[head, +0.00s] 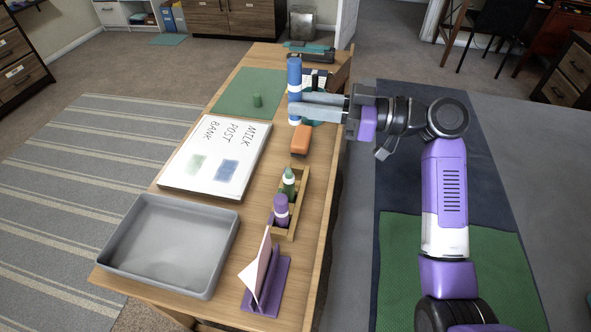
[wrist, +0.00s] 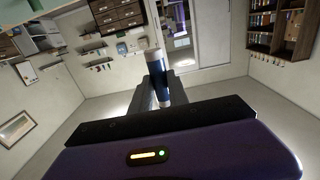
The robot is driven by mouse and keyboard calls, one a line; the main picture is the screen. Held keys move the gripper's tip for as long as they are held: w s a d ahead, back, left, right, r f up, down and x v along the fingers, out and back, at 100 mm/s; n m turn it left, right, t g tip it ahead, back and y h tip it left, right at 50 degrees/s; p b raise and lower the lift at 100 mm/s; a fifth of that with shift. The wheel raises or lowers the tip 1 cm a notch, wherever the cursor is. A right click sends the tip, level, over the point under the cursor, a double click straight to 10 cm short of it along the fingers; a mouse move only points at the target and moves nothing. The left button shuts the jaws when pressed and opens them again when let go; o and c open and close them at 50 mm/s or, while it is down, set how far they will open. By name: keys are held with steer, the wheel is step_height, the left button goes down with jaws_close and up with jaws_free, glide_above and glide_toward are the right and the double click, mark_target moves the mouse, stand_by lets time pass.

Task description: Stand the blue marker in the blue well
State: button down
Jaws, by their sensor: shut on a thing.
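The blue marker (head: 295,78) is upright at the far part of the desk. My gripper (head: 297,108) reaches in from the right and is shut on it. In the wrist view the marker (wrist: 158,80), blue with white at the top, sits between my fingers. I cannot tell whether its base touches the desk. The wooden holder (head: 302,186) is nearer along the desk's right side. A green marker (head: 289,184) and a purple marker (head: 281,211) stand in it. I cannot make out which well is blue.
An orange eraser (head: 300,140) lies between my gripper and the holder. A whiteboard (head: 213,158), a grey tray (head: 172,245), and a purple stand (head: 265,287) with a card are on the desk.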

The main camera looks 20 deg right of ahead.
mark_target(304, 175)
step_height(304, 175, down, 17)
steer(key=shift+f+b, duration=0.1)
steer(key=shift+b, duration=0.65)
steer(key=shift+f+b, duration=0.3)
steer(key=shift+b, duration=0.25)
steer(key=c, duration=1.3)
jaws_free()
steer(key=shift+r, duration=0.15)
steer(key=shift+r+p, duration=0.25)
steer(key=shift+p, duration=0.3)
steer(key=v, duration=1.2)
steer(key=shift+f, duration=0.1)
